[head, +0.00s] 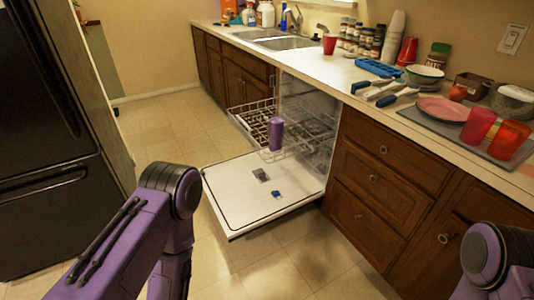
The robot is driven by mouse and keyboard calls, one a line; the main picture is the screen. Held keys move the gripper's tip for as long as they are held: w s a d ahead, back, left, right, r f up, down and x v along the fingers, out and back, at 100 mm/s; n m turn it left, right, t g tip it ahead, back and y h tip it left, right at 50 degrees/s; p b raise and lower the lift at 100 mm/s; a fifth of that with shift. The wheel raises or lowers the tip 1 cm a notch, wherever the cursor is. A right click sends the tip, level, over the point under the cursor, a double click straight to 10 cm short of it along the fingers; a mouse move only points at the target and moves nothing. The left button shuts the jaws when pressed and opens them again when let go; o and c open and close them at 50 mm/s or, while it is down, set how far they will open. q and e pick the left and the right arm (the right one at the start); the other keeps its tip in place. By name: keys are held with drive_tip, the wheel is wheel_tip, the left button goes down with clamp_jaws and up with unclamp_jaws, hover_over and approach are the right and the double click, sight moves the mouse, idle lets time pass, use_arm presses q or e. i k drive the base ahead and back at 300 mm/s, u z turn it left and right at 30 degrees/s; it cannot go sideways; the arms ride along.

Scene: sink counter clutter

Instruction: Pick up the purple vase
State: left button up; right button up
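The purple vase (276,134) stands upright in the head view, at the front of the open dishwasher's pulled-out rack. It appears to be in or just at the near edge of the rack; I cannot tell exactly what it rests on. My purple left arm comes in at the lower left and my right arm shows at the lower right corner. Neither gripper is in the picture, and both arms are well apart from the vase.
The dishwasher door (262,205) lies open and low over the floor. The wire rack (245,122) sticks out above it. Wooden drawers (385,175) stand to the right, under a cluttered counter (345,75). A black fridge (45,150) is at left. Floor between is clear.

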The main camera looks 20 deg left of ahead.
sight(276, 129)
drive_tip(key=z, duration=1.35)
drive_tip(key=k, duration=0.1)
drive_tip(key=u, duration=2.4)
drive_tip(key=i, duration=1.5)
drive_tip(key=z, duration=0.85)
